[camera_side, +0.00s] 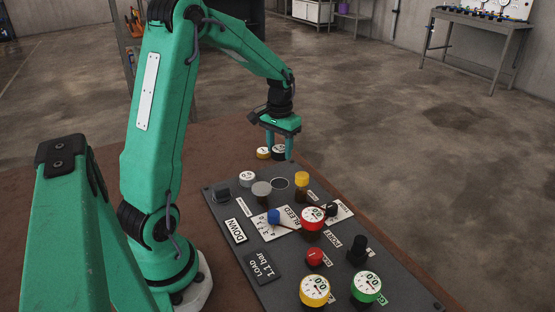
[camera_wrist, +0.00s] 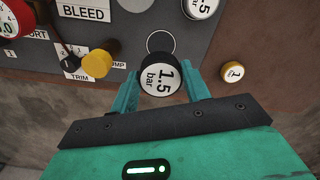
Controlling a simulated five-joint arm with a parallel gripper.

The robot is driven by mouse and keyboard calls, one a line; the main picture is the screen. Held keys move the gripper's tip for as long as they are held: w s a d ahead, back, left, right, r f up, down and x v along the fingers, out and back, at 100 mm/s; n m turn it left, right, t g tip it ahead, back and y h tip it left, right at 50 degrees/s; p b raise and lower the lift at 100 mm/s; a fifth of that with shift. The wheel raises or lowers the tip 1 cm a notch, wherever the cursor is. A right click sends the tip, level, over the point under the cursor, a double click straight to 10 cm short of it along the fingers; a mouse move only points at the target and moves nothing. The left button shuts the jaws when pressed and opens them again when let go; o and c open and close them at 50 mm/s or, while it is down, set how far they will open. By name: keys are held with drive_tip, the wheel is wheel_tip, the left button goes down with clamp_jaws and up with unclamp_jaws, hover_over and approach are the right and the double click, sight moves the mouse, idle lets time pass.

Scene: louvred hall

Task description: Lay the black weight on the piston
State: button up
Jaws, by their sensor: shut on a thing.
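The black weight (camera_wrist: 160,77), a short cylinder with a white top marked "1.5 bar", sits between the two fingers of my gripper (camera_wrist: 160,92). In the side view my gripper (camera_side: 278,150) is shut on the black weight (camera_side: 279,150) just beyond the panel's far edge; whether it touches the surface below I cannot tell. A grey-topped dark post (camera_side: 261,189), which looks like the piston, stands on the panel nearer the side camera, its top bare. Only its edge shows at the top of the wrist view (camera_wrist: 131,4).
A yellow weight (camera_side: 263,153) lies beside my gripper. A white-topped weight (camera_side: 247,178) and an empty ring (camera_side: 280,184) are near the post. A yellow knob (camera_side: 301,179), a blue knob (camera_side: 273,216) and several gauges stand on the dark panel (camera_side: 228,208).

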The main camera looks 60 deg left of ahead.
drive_tip(key=s+d+r, duration=0.3)
drive_tip(key=s+d, duration=0.2)
drive_tip(key=d, duration=0.3)
drive_tip(key=s+d+r, duration=0.4)
drive_tip(key=d, duration=0.4)
hover_over(261, 188)
wheel_tip(261, 188, down, 8)
drive_tip(key=shift+r, duration=0.2)
drive_tip(key=shift+f, duration=0.1)
drive_tip(key=shift+f, duration=1.9)
drive_tip(key=shift+f, duration=0.15)
drive_tip(key=o, duration=1.3)
